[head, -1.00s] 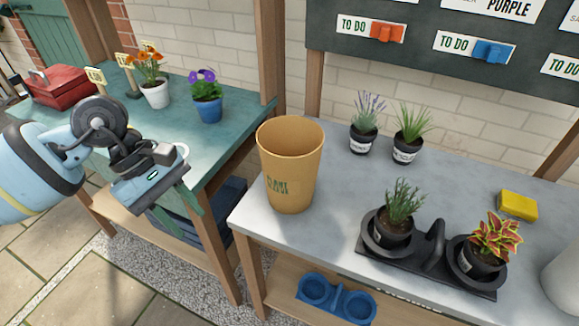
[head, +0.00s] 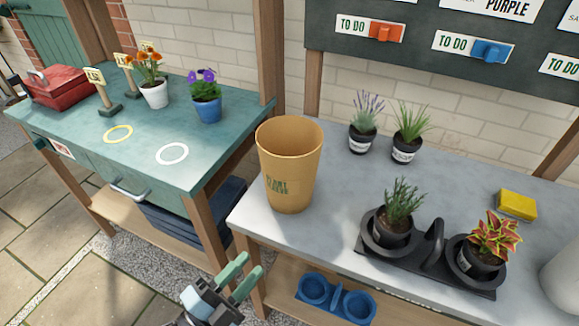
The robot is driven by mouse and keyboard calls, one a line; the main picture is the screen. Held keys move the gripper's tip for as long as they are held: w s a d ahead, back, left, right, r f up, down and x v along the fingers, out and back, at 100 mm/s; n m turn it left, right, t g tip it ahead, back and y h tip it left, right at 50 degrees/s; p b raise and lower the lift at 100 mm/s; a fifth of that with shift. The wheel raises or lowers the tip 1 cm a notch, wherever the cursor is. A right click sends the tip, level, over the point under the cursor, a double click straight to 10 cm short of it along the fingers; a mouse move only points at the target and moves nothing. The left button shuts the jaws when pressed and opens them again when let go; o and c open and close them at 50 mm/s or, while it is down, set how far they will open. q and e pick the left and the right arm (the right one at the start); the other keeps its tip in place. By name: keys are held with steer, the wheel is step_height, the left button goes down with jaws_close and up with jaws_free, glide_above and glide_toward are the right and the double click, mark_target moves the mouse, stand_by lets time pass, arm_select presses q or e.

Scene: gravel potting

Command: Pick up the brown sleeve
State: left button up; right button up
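The brown sleeve (head: 289,165) is a tall, tan, open-topped cup with dark lettering on its side. It stands upright on the left front part of the grey table (head: 345,218). My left gripper (head: 246,272) is low in the head view, in front of and below the sleeve, near the table's front left leg. Its two green fingers are apart, with nothing between them. It does not touch the sleeve. My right gripper is not in view.
Lavender (head: 363,123) and grass (head: 409,134) pots stand behind the sleeve. A black carrier (head: 397,262) with two potted plants and a yellow sponge (head: 516,205) are to the right. A blue double-cup carrier (head: 337,300) sits on the lower shelf. A green table (head: 135,165) is at left.

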arm_select(q)
steer(key=s+a+f+n+g+y, duration=0.2)
steer(key=s+a+f+n+y, duration=0.1)
steer(key=s+f+n, duration=0.3)
steer(key=s+a+f+n+g+y, duration=0.3)
steer(key=s+f+n, duration=0.3)
steer(key=s+f, duration=0.3)
steer(key=s+a+f+n+g+y, duration=0.3)
steer(key=s+a+f+n+y, duration=0.2)
steer(key=s, duration=0.6)
step_height(320, 180, down, 4)
steer(key=shift+a+r+n, duration=0.25)
steer(key=shift+n, duration=0.85)
steer(key=shift+a, duration=0.1)
